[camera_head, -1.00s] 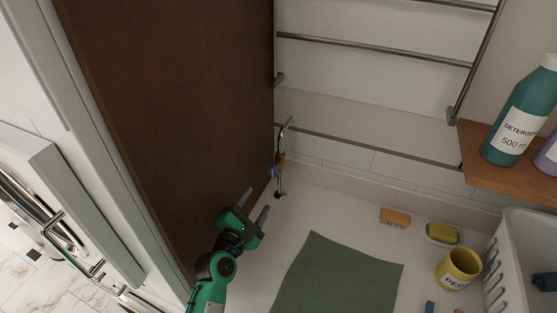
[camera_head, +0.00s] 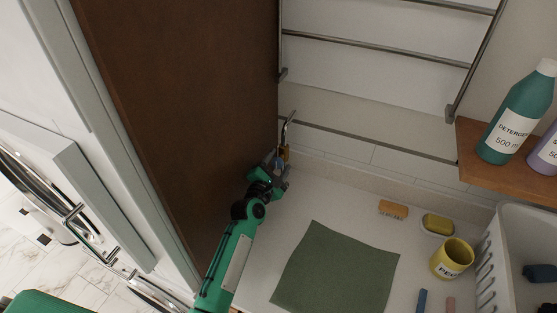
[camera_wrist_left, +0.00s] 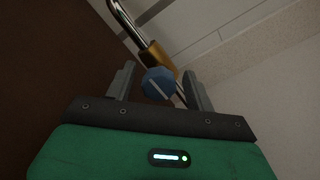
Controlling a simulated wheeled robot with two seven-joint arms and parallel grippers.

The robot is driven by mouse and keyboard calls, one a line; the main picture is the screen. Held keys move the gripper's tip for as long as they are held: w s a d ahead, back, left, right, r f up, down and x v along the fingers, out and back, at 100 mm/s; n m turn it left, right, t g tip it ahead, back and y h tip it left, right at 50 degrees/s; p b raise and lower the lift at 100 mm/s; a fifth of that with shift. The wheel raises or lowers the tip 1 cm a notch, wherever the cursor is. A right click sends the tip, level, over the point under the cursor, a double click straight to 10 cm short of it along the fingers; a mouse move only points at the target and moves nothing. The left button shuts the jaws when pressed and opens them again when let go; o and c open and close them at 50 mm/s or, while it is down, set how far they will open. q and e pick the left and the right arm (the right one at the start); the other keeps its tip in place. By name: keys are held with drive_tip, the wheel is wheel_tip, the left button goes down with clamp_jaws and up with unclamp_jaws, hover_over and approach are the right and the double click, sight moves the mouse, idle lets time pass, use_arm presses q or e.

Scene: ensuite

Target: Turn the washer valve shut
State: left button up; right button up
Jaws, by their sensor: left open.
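The washer valve is a chrome pipe with a brass body (camera_wrist_left: 158,57) and a blue faceted knob (camera_wrist_left: 158,84). In the head view the brass body (camera_head: 284,152) stands beside the brown panel, and my gripper partly covers the lower part. My left gripper (camera_head: 281,168) reaches up to the valve from below. In the left wrist view the blue knob lies between the two open fingers (camera_wrist_left: 160,88), with a gap on each side; contact does not show. My right gripper is not in view.
The tall brown panel (camera_head: 185,100) stands close on the left of my arm. A green cloth (camera_head: 338,268), an orange brush (camera_head: 393,209), a yellow sponge (camera_head: 438,224) and a yellow cup (camera_head: 453,258) lie to the right. A metal rack (camera_head: 375,48) hangs behind.

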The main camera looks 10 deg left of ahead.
use_arm(q)
drive_tip(key=shift+w, duration=0.25)
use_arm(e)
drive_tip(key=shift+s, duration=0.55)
use_arm(q)
drive_tip(key=shift+c, duration=0.4)
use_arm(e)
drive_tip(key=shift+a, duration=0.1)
use_arm(q)
drive_tip(key=c, duration=0.9)
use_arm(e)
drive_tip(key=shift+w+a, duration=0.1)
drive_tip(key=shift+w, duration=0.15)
